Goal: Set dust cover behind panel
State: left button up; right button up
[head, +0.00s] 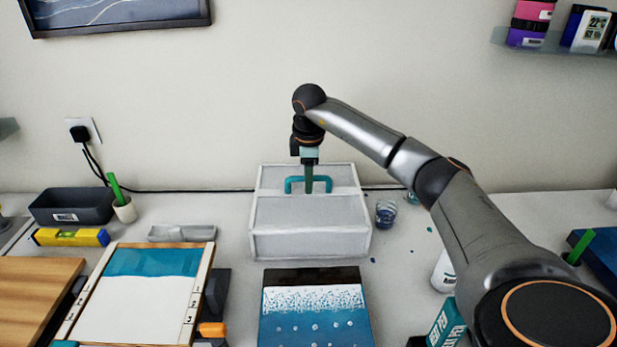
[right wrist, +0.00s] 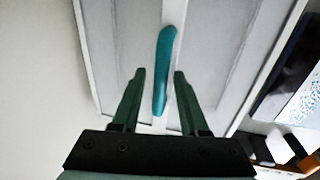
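The dust cover (head: 310,228) is a pale, see-through box with a white frame and a teal handle (head: 294,186) on top. It appears to stand on the table behind the blue-and-white panel (head: 313,318), with a small gap between them. My right gripper (head: 309,188) reaches down to the handle from above. In the right wrist view, the open fingers (right wrist: 159,74) stand on either side of the handle (right wrist: 163,60), with a visible gap at each side. The dust cover's top (right wrist: 115,40) fills much of that view. My left gripper is not in view.
A tray with a white and teal board (head: 145,300) lies at left, near a spirit level (head: 70,237) and dark bin (head: 70,205). A cup of blue liquid (head: 386,214) stands close to the cover's right side. A white bottle (head: 443,272) is partly behind my right arm.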

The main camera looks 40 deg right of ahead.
jog(key=shift+o, duration=0.5)
notch_tip(320, 180, up, 12)
jog(key=s+a+b, duration=0.1)
jog(key=s, duration=0.1)
jog(key=shift+a+r, duration=0.15)
jog(key=shift+a, duration=0.15)
